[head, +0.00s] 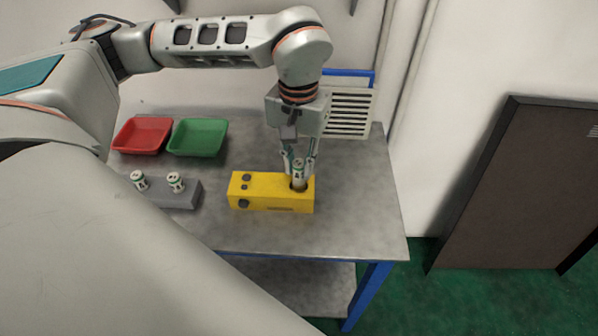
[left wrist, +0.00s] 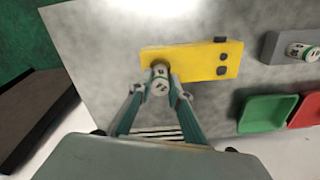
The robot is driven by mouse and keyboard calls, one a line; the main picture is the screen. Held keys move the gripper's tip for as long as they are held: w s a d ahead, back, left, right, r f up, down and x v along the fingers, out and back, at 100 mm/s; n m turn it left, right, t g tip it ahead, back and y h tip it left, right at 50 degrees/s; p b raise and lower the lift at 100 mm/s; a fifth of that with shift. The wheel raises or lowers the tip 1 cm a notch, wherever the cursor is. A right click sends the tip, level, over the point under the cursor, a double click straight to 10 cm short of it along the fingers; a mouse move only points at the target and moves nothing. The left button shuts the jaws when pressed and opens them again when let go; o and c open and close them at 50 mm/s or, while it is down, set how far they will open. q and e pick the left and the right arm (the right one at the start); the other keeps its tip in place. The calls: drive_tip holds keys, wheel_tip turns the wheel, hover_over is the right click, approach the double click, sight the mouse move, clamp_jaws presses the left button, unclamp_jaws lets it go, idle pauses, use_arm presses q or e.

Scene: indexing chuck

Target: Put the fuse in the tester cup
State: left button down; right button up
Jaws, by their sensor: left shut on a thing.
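The fuse (head: 298,170) is a small white cylinder with green bands and dark marks. My left gripper (head: 299,168) is shut on it, and the fuse stands about upright at the tester cup (head: 297,185), a dark round opening at the right end of the yellow tester (head: 262,193). The fuse (left wrist: 160,78) and the left gripper (left wrist: 163,88) also show in the left wrist view, over the end of the yellow tester (left wrist: 200,62). The fuse's lower end is hidden, so I cannot tell how deep it sits. My right gripper is not in view.
A grey rack (head: 183,195) with two similar fuses (head: 139,180) stands left of the tester. A red tray (head: 142,136) and a green tray (head: 198,138) lie behind it. A white slatted panel (head: 348,112) stands at the back. The tabletop (head: 355,205) right of the tester is clear.

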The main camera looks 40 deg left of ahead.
sight(299, 174)
use_arm(q)
drive_tip(key=shift+f, duration=1.4)
drive_tip(key=shift+f, duration=0.1)
drive_tip(key=c, duration=1.9)
unclamp_jaws()
wheel_tip(299, 174, up, 12)
drive_tip(key=shift+r+p, duration=0.1)
drive_tip(key=shift+p, duration=0.5)
